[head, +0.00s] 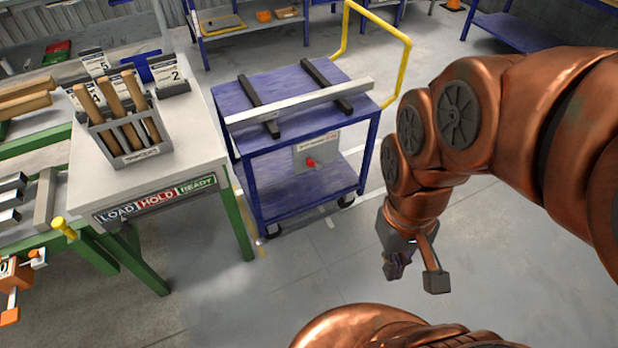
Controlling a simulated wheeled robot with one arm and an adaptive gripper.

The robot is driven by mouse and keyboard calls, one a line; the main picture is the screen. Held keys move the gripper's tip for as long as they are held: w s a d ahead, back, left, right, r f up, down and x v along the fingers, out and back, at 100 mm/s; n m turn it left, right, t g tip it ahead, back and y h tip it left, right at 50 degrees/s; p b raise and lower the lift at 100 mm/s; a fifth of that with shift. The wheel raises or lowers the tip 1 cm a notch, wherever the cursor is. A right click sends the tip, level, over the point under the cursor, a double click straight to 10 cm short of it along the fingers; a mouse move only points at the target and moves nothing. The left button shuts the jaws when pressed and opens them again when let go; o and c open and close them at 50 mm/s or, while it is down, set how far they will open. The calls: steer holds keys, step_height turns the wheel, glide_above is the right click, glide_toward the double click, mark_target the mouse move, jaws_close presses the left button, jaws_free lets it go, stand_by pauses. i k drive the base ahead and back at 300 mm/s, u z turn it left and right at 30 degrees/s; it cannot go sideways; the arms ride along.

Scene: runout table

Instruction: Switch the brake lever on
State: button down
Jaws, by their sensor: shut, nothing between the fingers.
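A blue cart (283,84) with a yellow push handle (400,70) stands in the middle of the head view. A grey panel (330,151) with a small label is fixed under its top shelf. A red knob (311,162) shows low on this panel and looks like the brake lever's end; its on or off position is too small to tell. My gripper (394,272) points down to the right of the cart, apart from it. It is shut and empty.
Two dark bars and a long light metal bar (300,101) lie on the cart's top. A table (88,185) with a LOAD/HOLD/READY strip and a holder (131,135) of wooden-handled tools stands left. Blue benches (240,40) stand behind. The floor around my gripper is clear.

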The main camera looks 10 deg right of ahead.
mark_target(310, 164)
steer(key=u, duration=0.6)
steer(key=i, duration=0.8)
steer(key=u, duration=0.05)
